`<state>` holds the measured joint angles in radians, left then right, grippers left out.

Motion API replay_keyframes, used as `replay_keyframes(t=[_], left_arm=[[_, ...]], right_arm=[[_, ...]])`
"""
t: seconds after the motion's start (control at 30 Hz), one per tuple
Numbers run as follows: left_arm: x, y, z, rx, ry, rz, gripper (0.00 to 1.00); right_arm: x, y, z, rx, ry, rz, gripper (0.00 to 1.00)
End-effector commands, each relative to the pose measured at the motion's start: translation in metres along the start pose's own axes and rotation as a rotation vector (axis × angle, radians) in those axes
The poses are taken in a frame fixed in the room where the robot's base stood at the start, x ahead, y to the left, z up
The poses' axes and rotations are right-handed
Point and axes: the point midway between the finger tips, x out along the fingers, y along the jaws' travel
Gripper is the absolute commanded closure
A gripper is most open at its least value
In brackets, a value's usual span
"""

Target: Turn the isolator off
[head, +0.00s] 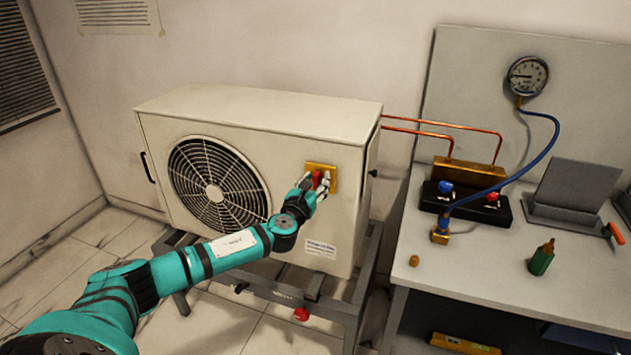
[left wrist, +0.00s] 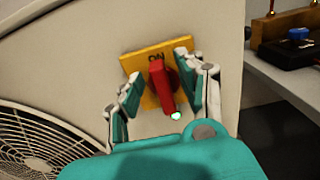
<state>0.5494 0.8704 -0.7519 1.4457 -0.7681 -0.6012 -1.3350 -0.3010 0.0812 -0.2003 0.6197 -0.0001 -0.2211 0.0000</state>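The isolator is a red rotary handle (left wrist: 161,88) on a yellow plate (left wrist: 143,66) marked ON, on the front of the outdoor unit. In the left wrist view the handle points down and slightly right, away from the ON mark. My left gripper (head: 319,181) is at the isolator, its teal fingers open (left wrist: 158,80) on either side of the red handle. A gap shows on the left side; on the right the finger is close, and I cannot tell if it touches. In the head view the gripper partly covers the handle and plate (head: 333,172). My right gripper is not in view.
The outdoor unit (head: 270,125) with its fan grille (head: 205,165) stands on a metal frame. The floor at left is clear.

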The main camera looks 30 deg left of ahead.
Motion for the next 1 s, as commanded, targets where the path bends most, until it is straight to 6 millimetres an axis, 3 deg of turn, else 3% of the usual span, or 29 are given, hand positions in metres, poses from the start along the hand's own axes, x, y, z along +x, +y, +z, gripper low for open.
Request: replay_keyframes(t=[0.23, 0.53, 1.0], left_arm=[[0.0007, -0.0004, -0.0003, 0.000, 0.000, -0.001, 0.62], [0.0006, -0.0001, -0.0003, 0.000, 0.000, -0.001, 0.99], [0.0005, 0.0008, -0.0013, -0.055, 0.000, -0.001, 1.00]], right_arm=[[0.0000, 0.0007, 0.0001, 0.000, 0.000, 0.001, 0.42], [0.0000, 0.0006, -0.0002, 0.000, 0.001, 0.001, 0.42], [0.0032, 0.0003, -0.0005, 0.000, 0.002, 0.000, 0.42]])
